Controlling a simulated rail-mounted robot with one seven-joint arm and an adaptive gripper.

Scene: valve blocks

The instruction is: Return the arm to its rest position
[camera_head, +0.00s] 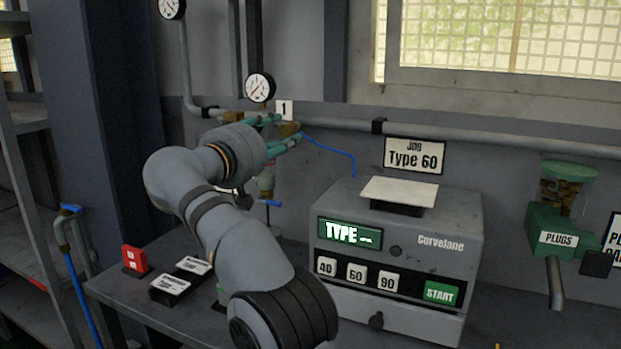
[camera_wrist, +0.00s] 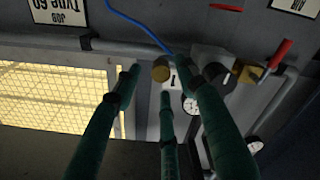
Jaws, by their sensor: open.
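My arm rises from the lower middle of the head view, bends at its elbow and reaches toward the wall pipe. My gripper (camera_head: 287,129) has green fingers, spread apart and pointing right, near the tag marked 1 (camera_head: 284,110). In the wrist view its fingers (camera_wrist: 158,76) are also apart.
A grey Corvelane machine (camera_head: 463,232) stands on the bench, right of my arm. A red block (camera_head: 134,260) and black label blocks (camera_head: 168,289) lie left. A pressure gauge (camera_head: 260,88), pipe (camera_head: 470,133) and blue line (camera_head: 335,150) are close to my gripper.

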